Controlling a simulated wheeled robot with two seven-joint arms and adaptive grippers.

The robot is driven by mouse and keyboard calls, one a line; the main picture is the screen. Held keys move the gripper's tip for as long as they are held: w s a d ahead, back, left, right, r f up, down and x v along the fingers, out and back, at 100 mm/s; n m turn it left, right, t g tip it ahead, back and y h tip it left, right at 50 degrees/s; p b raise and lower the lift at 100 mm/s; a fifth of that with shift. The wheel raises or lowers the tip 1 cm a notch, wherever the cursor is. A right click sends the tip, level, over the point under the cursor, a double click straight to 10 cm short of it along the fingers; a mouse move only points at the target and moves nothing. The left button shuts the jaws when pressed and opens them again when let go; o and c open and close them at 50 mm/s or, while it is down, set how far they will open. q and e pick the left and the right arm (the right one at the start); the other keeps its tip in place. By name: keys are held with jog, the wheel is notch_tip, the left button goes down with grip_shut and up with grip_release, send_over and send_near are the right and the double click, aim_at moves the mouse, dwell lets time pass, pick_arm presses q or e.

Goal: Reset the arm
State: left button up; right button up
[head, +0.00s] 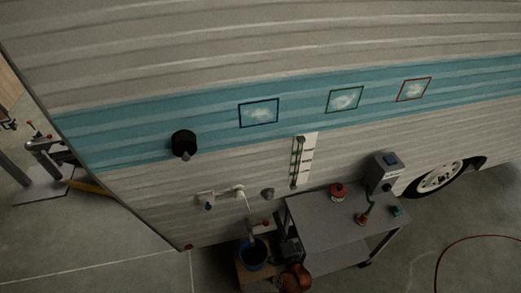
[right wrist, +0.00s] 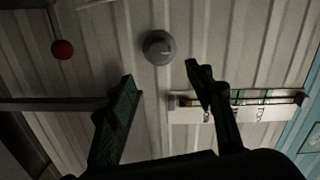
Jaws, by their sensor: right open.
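My right gripper (head: 289,245) is small and dark in the head view, low at the left end of the grey cart, beside the blue bucket. In the right wrist view its two fingers (right wrist: 160,75) stand wide apart with nothing between them. Beyond the fingers is the ribbed camper wall with a round grey knob (right wrist: 158,47), apart from both fingertips. The knob also shows in the head view (head: 267,194). My left gripper is not in either view.
A level gauge (right wrist: 240,106) and a red ball (right wrist: 62,49) show in the wrist view. The floor at left front is clear.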

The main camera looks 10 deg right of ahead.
jog(key=s+d+f+n+g, duration=0.1)
jog(key=s+f+n+g, duration=0.2)
jog(key=s+f, duration=0.55)
jog(key=s+d+f+n+g, duration=0.1)
jog(key=s+f+n+g, duration=0.3)
jog(key=f, duration=0.8)
jog(key=s+d+f+n+g, duration=0.1)
jog(key=s+f+n+g, duration=0.1)
jog(key=s+f, duration=0.7)
jog(key=s+d+f+n+g, duration=0.2)
jog(key=s+f, duration=0.3)
jog(key=s, duration=0.6)
jog(key=s+d+f+n+g, duration=0.3)
jog(key=s+d+f, duration=0.2)
jog(key=s, duration=0.6)
jog(key=s+d+f+n+g, duration=0.2)
jog(key=s+d+f, duration=0.1)
jog(key=s, duration=0.9)
jog(key=shift+d+f+n+g+h, duration=0.15)
jog(key=shift+f+n+g+h, duration=0.2)
jog(key=shift+f, duration=0.55)
